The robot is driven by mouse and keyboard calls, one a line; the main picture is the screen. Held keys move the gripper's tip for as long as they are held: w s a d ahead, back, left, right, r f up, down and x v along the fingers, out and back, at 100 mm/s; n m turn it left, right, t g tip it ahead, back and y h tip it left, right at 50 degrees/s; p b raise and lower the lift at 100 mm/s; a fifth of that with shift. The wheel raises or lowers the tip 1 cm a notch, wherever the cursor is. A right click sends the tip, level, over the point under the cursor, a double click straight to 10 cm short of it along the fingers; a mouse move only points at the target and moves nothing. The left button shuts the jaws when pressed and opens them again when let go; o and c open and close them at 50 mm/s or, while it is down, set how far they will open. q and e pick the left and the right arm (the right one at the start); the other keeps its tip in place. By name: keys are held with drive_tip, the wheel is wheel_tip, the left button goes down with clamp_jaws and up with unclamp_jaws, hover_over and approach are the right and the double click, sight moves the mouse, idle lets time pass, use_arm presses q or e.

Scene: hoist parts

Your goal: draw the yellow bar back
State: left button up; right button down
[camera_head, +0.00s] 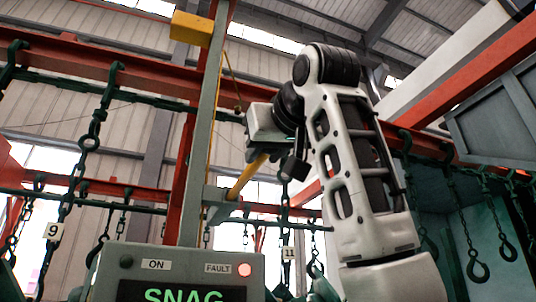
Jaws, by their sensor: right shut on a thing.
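The yellow bar (244,180) slants up and to the right from a grey bracket (220,205) on the tall grey post (203,130). My right gripper (268,156) is at the bar's upper end and is shut on it. The gripper and wrist hide that end of the bar. My right arm comes in from the lower right and reaches up and over to the bar. My left gripper is not in view.
A control box (180,272) with a lit red FAULT lamp and a screen reading SNAG stands at the lower front. A yellow block (190,28) sits high on the post. Chains with hooks (478,268) hang from rails on both sides. Red beams (130,75) cross behind.

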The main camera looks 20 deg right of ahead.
drive_tip(key=c, duration=1.3)
unclamp_jaws()
drive_tip(key=shift+s+f, duration=0.1)
drive_tip(key=shift+o, duration=1.1)
drive_tip(key=shift+s, duration=0.25)
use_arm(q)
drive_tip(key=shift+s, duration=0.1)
use_arm(e)
drive_tip(key=shift+w, duration=0.1)
use_arm(q)
drive_tip(key=b, duration=0.2)
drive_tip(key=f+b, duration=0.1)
drive_tip(key=b, duration=0.1)
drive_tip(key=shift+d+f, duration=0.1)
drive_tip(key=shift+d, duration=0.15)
use_arm(e)
drive_tip(key=s+d, duration=0.1)
drive_tip(key=s, duration=1.5)
drive_tip(key=shift+d, duration=0.3)
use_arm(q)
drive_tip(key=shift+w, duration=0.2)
use_arm(e)
drive_tip(key=shift+w, duration=0.1)
